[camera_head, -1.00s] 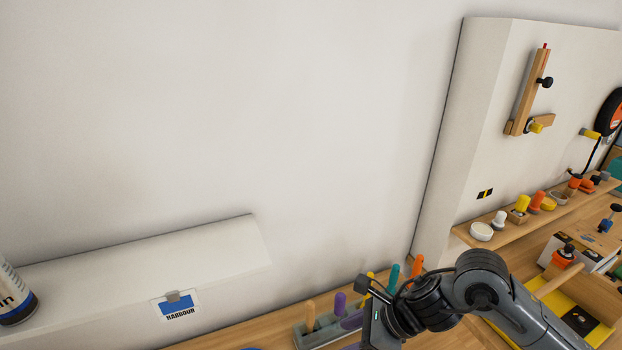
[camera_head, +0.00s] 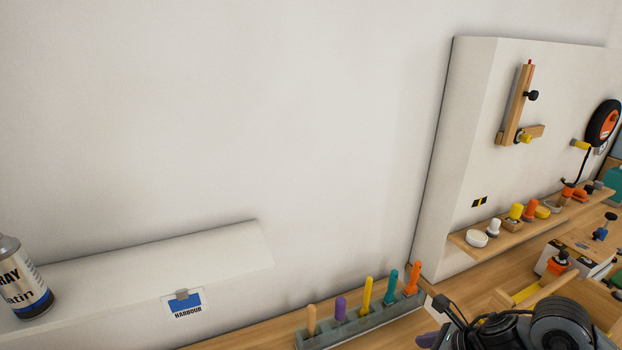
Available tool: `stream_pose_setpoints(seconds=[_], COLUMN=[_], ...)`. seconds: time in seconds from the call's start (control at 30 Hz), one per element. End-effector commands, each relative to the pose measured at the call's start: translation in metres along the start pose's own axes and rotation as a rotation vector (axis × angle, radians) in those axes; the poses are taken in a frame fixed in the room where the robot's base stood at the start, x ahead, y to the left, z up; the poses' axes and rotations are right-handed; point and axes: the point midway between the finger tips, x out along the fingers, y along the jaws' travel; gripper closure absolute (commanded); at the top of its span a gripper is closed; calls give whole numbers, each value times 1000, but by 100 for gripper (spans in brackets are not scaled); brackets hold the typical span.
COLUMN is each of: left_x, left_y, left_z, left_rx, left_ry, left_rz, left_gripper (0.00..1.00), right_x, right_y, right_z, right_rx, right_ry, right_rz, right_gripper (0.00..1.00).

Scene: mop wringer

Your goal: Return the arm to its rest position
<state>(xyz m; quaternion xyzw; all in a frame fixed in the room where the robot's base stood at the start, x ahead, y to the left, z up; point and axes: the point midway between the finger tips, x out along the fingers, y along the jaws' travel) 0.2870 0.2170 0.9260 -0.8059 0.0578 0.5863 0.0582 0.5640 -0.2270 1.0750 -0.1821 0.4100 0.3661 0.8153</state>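My dark grey arm shows at the bottom right of the head view, coming in from the lower right edge. Only its rounded joints and a cable are in the picture. Its gripper fingers are below the frame. My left arm and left gripper do not show. No mop wringer can be made out in this view.
A grey rack (camera_head: 372,325) with several coloured handles stands on the wooden bench near the wall. A spray can (camera_head: 24,280) stands on the white ledge (camera_head: 150,258) at left. A wooden shelf (camera_head: 490,245) with small jars and a wooden clamp (camera_head: 517,105) are at right.

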Motion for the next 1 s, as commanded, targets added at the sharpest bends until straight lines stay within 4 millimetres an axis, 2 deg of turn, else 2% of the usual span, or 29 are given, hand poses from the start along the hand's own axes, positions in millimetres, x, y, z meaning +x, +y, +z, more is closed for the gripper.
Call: stream_pose_setpoints(seconds=[0.17,0.3,0.47,0.67,0.8,1.0], left_x=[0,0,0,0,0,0], left_y=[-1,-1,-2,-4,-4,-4], left_z=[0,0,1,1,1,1], left_rx=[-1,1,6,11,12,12], left_ry=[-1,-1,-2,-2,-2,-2], left_rz=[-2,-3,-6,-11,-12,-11], left_gripper=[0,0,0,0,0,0], right_x=[27,43,46,28,4,-32], right_y=[10,18,25,34,45,64], right_z=[-16,-34,-66,-125,-175,-233], right_rx=[253,551,981,1552,1942,2344], right_ry=[-70,-158,-283,-450,-580,-750], right_rz=[-78,-163,-273,-426,-556,-731], right_gripper=[42,42,42,42,42,42])
